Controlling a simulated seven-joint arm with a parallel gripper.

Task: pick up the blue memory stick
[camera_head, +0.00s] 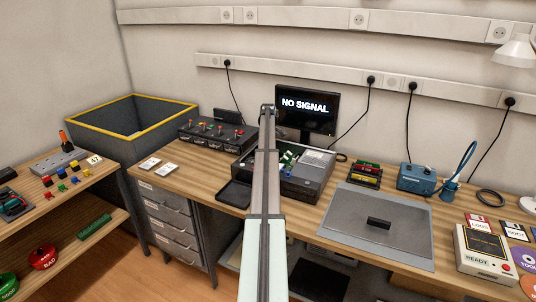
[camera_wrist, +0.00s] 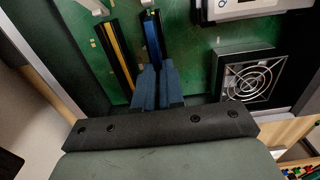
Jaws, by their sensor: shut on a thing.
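The blue memory stick (camera_wrist: 152,38) shows in the wrist view as a narrow blue strip along a dark slot on the green board (camera_wrist: 195,45). My gripper (camera_wrist: 152,70) has its two blue-grey fingers close together at the near end of the stick and is shut on it. The fingers hide that end. The stick is in line with its slot; I cannot tell whether it is seated or slightly raised. In the head view my arm covers the gripper and the stick over the open computer case (camera_head: 312,187).
A yellow stick (camera_wrist: 114,50) stands just left of the blue one. A fan (camera_wrist: 250,80) sits to the right inside the case. A black tray (camera_head: 234,194) lies left of the case, and a grey mat (camera_head: 372,238) with a black block (camera_head: 379,223) lies right.

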